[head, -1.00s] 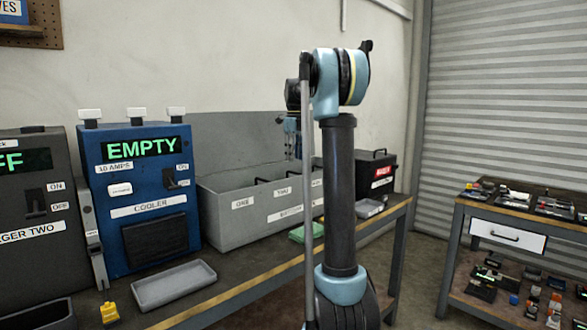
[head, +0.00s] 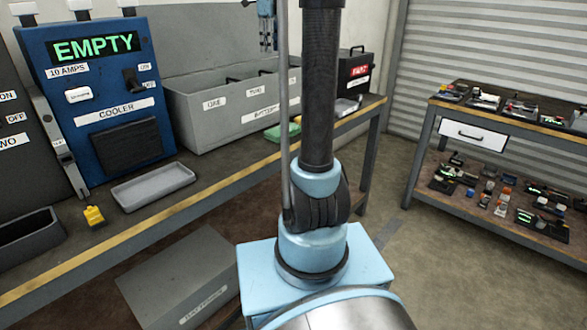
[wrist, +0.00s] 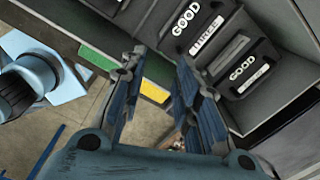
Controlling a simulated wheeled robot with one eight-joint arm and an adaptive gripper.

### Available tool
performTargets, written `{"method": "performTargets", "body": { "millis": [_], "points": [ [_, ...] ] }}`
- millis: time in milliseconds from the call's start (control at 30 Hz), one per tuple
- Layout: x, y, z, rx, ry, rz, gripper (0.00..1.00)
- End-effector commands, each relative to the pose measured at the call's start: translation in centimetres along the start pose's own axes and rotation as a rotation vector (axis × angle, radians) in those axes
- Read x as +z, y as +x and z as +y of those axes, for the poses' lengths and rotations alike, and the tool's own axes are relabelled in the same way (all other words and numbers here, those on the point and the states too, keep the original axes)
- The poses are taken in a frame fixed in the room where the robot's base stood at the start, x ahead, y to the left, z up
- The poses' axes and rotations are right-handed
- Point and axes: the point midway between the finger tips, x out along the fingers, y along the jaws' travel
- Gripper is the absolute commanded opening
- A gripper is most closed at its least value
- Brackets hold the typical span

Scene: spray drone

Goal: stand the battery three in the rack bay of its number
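The grey battery rack (head: 197,123) stands on the bench with bay labels ONE and TWO visible; the label further right is hidden by my arm. Dark handles show inside it. In the wrist view, a dark battery (wrist: 207,27) carries a GOOD mark and a label that appears to read THREE. A second dark battery (wrist: 243,73) with a GOOD mark lies beside it, its number label unclear. My gripper (wrist: 157,75) is open and empty, its fingers left of both batteries in that view. In the head view, my gripper (head: 267,35) hangs above the rack, partly cut off.
A blue cooler (head: 98,95) showing EMPTY, a grey tray (head: 153,187) and a yellow piece (head: 94,215) are left of the rack. A grey box (head: 180,280) sits below the bench edge.

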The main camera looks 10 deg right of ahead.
Motion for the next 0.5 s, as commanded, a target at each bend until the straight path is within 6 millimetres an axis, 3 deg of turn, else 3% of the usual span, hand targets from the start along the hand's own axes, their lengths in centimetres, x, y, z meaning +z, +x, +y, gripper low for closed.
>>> {"method": "performTargets", "body": {
  "millis": [500],
  "points": [
    [-8.4, 6.9, 12.6, -0.058, -0.756, -0.012, 0.29]
  ]
}}
